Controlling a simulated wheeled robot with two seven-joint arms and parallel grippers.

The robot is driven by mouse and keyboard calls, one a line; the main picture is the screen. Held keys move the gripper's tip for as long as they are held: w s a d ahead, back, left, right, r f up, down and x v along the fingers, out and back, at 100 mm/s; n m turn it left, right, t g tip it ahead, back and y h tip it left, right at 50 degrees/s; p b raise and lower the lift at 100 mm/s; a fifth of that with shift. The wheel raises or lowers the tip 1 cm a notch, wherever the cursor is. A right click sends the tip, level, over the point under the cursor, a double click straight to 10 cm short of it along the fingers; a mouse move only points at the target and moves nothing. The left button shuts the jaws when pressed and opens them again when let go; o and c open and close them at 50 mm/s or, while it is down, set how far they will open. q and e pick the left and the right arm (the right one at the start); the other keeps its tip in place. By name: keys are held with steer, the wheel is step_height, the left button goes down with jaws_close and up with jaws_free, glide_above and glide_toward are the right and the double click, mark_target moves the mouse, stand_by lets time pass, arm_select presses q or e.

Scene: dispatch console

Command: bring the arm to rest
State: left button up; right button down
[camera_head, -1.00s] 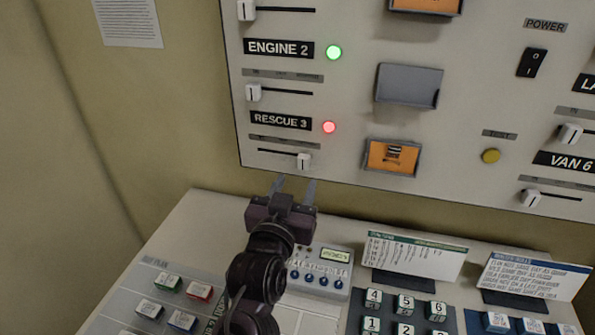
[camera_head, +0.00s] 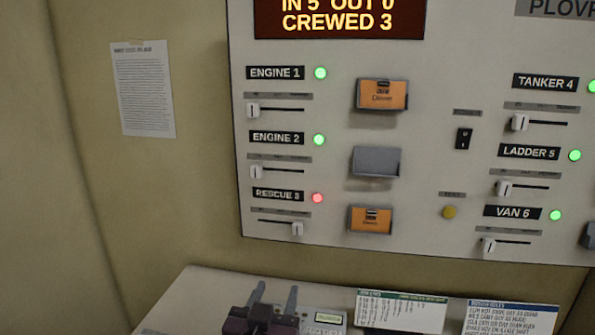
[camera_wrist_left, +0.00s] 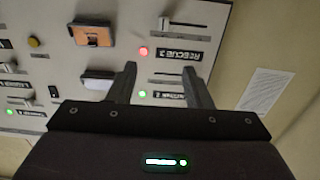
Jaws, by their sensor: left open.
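My left gripper (camera_head: 273,299) is at the bottom of the head view, over the back of the desk and below the wall panel. Its two fingers point up and stand apart, with nothing between them. In the left wrist view the open fingers (camera_wrist_left: 163,85) also show empty, with the panel beyond them. The Rescue 3 slider (camera_head: 297,229) is at the right end of its slot, apart from the gripper. The light beside the Rescue 3 label (camera_head: 278,195) is red. My right gripper is out of view.
The wall panel (camera_head: 420,140) holds labelled sliders, green lights, orange cards (camera_head: 382,94) and a grey holder (camera_head: 376,161). A display at its top reads "IN 5 OUT 0 CREWED 3". Two printed cards (camera_head: 400,311) stand on the desk (camera_head: 210,290). A paper sheet (camera_head: 143,88) hangs on the left wall.

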arm_select(q)
steer(key=s+a+f+g+y, duration=0.1)
steer(key=s+a+f+g, duration=0.35)
steer(key=f, duration=0.25)
steer(key=s+a+f+g, duration=0.3)
steer(key=s+f, duration=0.2)
steer(key=f, duration=0.3)
steer(key=s+a+f+g+y, duration=0.1)
steer(key=s+a+f+g, duration=0.25)
steer(key=s, duration=0.35)
steer(key=s+a+f+g+y, duration=0.1)
steer(key=s+a+f+g, duration=0.2)
steer(key=s+a, duration=0.25)
step_height(320, 180, down, 33)
steer(key=s+g+b, duration=0.1)
steer(key=s+b, duration=0.1)
steer(key=s, duration=0.1)
steer(key=s+a+f+g, duration=0.1)
steer(key=s+a+f, duration=0.1)
steer(key=s+f, duration=1.5)
steer(key=shift+s+a+f+g+b, duration=0.3)
steer(key=shift+s+a+f+b, duration=0.05)
steer(key=shift+s, duration=0.5)
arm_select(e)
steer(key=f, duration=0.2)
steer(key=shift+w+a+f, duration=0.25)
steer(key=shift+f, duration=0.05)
